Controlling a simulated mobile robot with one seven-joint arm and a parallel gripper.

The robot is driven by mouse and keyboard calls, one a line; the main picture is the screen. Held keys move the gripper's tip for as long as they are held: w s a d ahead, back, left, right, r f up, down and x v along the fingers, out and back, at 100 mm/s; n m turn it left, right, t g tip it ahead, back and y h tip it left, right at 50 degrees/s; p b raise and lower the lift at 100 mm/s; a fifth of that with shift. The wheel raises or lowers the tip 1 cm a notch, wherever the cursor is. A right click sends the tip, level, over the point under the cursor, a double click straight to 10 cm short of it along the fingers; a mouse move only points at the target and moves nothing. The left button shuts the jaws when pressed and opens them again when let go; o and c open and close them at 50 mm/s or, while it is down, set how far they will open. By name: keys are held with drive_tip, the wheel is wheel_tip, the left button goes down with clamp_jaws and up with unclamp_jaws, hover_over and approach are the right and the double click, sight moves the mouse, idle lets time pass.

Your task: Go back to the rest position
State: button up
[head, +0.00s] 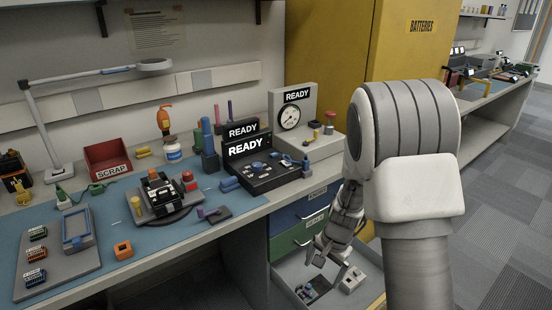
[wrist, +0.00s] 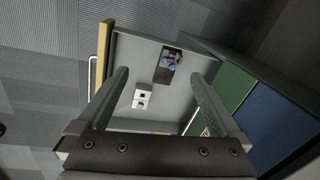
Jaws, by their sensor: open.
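My gripper (head: 334,262) is open and empty. In the head view it hangs at the right end of the workbench, over an open drawer (head: 290,262). The drawer also shows in the wrist view (wrist: 124,50), below and between my two spread fingers (wrist: 158,95). Inside it are a dark tray with small coloured parts (wrist: 169,66) and a pale block with a dark square on top (wrist: 141,97). My fingers touch neither of them as far as I can see.
A green drawer (head: 287,243) and a blue drawer (head: 285,217) are shut above the open one. The blue-matted bench (head: 240,208) holds READY-marked units (head: 262,160), a red scrap bin (head: 108,158) and a lamp (head: 40,120). A yellow batteries cabinet (head: 325,50) stands behind. Floor (head: 500,230) is clear at right.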

drive_tip(key=s+r+n+t, duration=0.15)
drive_tip(key=s+r, duration=0.25)
drive_tip(key=r, duration=0.6)
drive_tip(key=s+r+n+t, duration=0.1)
drive_tip(key=s+r+n, duration=0.25)
drive_tip(key=r, duration=0.55)
drive_tip(key=s+d+r+n+t+h, duration=0.1)
drive_tip(key=s+r+n, duration=0.1)
drive_tip(key=s+r, duration=0.35)
drive_tip(key=s+d+r+n+t, duration=0.1)
drive_tip(key=s+r, duration=0.2)
drive_tip(key=s, duration=0.6)
wheel_tip(320, 180, up, 19)
drive_tip(key=p, duration=1.8)
drive_tip(key=shift+f+p, duration=0.15)
drive_tip(key=shift+p, duration=0.25)
drive_tip(key=shift+a, duration=0.1)
drive_tip(key=shift+c, duration=0.2)
